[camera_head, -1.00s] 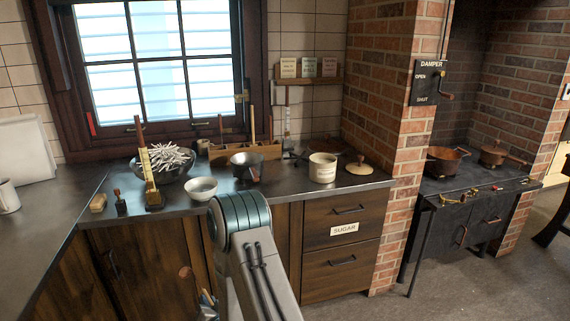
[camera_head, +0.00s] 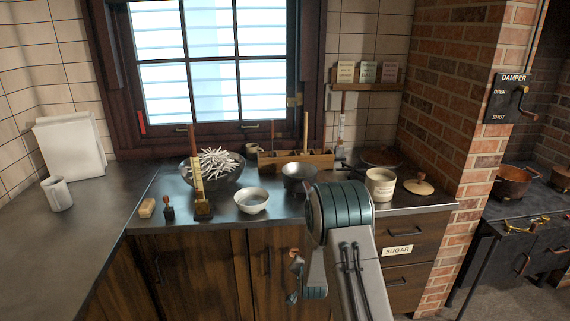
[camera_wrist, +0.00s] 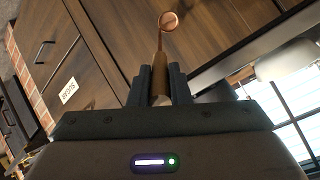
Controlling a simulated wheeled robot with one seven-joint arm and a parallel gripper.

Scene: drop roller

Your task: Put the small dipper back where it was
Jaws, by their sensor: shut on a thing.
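My gripper (camera_wrist: 159,84) is shut on the wooden handle of the small dipper (camera_wrist: 168,21). Its round copper end points away from the fingers in the wrist view. In the head view the dipper's copper end (camera_head: 297,258) shows low in front of the cabinet doors, below the counter edge. My arm hides most of the gripper there. A wooden rack (camera_head: 297,160) with compartments and upright handles stands at the back of the counter below the window. Which spot the dipper came from cannot be told.
On the counter (camera_head: 90,222) stand a white bowl (camera_head: 251,202), a metal pan (camera_head: 299,178), a bowl of white sticks (camera_head: 232,178), a brass-and-wood tool (camera_head: 203,207), a white crock (camera_head: 380,184) and a wooden lid (camera_head: 419,187). The left counter is mostly clear.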

